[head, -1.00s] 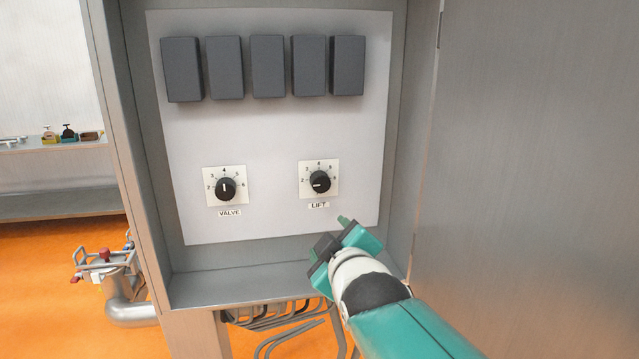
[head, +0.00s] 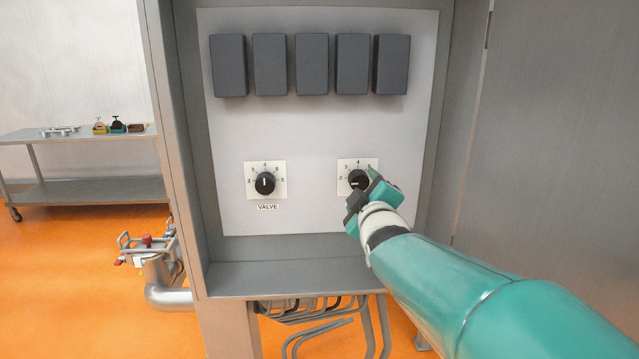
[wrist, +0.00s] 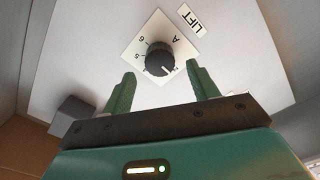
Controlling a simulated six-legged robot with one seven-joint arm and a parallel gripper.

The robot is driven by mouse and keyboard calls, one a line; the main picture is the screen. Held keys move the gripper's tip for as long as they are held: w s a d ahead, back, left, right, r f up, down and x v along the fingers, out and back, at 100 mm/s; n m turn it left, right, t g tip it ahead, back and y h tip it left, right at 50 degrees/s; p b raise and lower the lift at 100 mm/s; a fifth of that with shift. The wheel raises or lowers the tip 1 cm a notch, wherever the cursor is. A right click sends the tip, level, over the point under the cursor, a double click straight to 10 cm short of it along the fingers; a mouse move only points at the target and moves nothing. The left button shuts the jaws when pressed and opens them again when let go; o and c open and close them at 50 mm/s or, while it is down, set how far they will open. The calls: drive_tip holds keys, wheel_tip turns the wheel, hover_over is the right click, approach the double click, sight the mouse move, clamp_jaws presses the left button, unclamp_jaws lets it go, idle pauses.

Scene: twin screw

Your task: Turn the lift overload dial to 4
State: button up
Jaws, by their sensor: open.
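The lift dial (head: 357,182) is a black round knob on a white numbered plate, low on the right of the grey panel. Its white mark points left, near the 2. My gripper (head: 367,184) is in front of the plate's lower right and hides part of it and the LIFT label. In the wrist view the lift dial (wrist: 158,60) lies just beyond my gripper (wrist: 163,82), between its two spread green fingers. The fingers are open and hold nothing; I cannot tell whether they touch the knob.
The valve dial (head: 264,184) is left of the lift dial, its mark pointing up. Several dark grey blocks (head: 312,64) line the panel's top. The cabinet's side walls and bottom ledge (head: 290,277) frame the panel. A metal door (head: 560,150) stands at the right.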

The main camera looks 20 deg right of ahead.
sight(359, 183)
drive_tip(key=shift+w+d, duration=0.2)
drive_tip(key=shift+w, duration=0.8)
drive_tip(key=shift+w+d, duration=0.15)
drive_tip(key=shift+w, duration=0.85)
drive_tip(key=c, duration=1)
